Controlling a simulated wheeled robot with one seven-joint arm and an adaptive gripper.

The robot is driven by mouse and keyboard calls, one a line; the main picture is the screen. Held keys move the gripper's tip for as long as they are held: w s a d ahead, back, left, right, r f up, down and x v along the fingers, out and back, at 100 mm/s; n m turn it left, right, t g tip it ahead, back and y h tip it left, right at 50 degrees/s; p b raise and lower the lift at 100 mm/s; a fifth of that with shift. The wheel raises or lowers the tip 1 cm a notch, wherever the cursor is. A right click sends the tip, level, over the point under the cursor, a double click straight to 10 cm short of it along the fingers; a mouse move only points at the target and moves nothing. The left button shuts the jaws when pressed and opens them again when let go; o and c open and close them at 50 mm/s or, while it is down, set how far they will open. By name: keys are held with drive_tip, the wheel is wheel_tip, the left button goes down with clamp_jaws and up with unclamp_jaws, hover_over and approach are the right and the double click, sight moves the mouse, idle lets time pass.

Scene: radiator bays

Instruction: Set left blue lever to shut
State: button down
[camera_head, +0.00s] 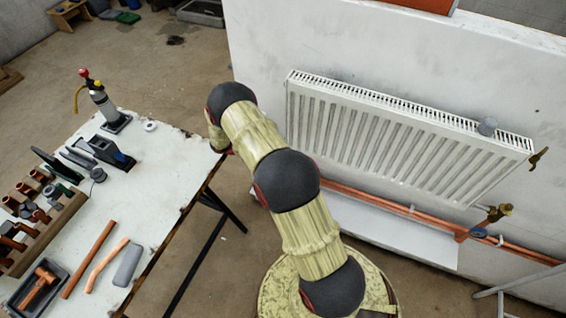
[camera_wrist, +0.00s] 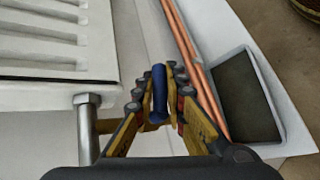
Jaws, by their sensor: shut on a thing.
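A blue lever (camera_wrist: 159,94) shows in the wrist view, between the two fingertips of my gripper (camera_wrist: 161,84). The yellow and black fingers close on it from both sides and the gripper is shut on it. The lever stands lengthwise along the picture, beside the lower edge of the white radiator. Its pivot and valve body are hidden by the fingers. In the head view, my arm hides this lever and my gripper. Another blue handle (camera_head: 478,233) shows there on the copper pipe below the radiator's right end.
The white radiator (camera_head: 390,140) hangs on the wall, with a metal fitting (camera_wrist: 88,125) close left of my gripper in the wrist view. Copper pipes (camera_wrist: 190,50) run close on the right. A workbench (camera_head: 165,165) with tools stands at the left of the head view.

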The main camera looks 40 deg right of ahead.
drive_tip(key=shift+r+g+h+b, duration=0.15)
drive_tip(key=shift+g+h+b, duration=0.25)
drive_tip(key=shift+g+b, duration=0.1)
drive_tip(key=shift+r+n, duration=0.1)
drive_tip(key=shift+n, duration=0.2)
drive_tip(key=c, duration=1.8)
unclamp_jaws()
drive_tip(key=shift+c, duration=0.2)
